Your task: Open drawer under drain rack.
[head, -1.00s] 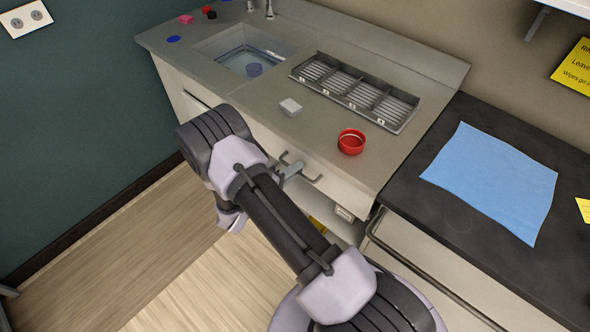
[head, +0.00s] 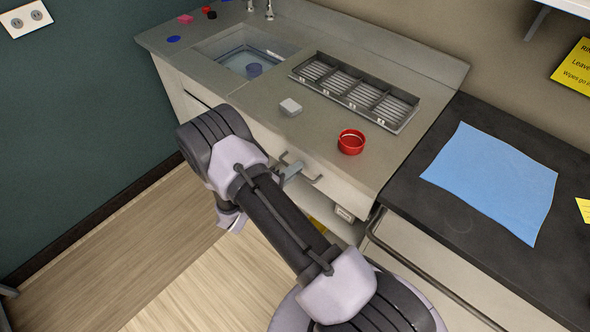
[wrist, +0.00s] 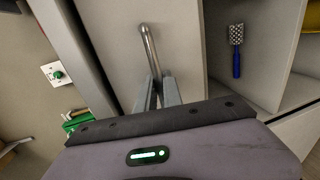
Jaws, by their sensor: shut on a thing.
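The drain rack (head: 357,92) is a metal tray with slatted compartments set in the counter. Below it is the pale drawer front (head: 338,188) with a metal bar handle (head: 314,180). My gripper (head: 290,171) is at the handle, partly hidden by my arm. In the wrist view my gripper's fingers (wrist: 157,88) are shut on the near end of the handle (wrist: 149,45), which stands out from the pale front (wrist: 110,40). The drawer looks closed or nearly so; my arm hides part of its front edge.
A sink (head: 245,55) is left of the rack. A white block (head: 290,107) and a red ring-shaped cup (head: 351,142) stand on the counter. A dark worktop with a blue cloth (head: 490,180) adjoins at right. A blue-handled brush (wrist: 237,50) lies in an open compartment beside the front.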

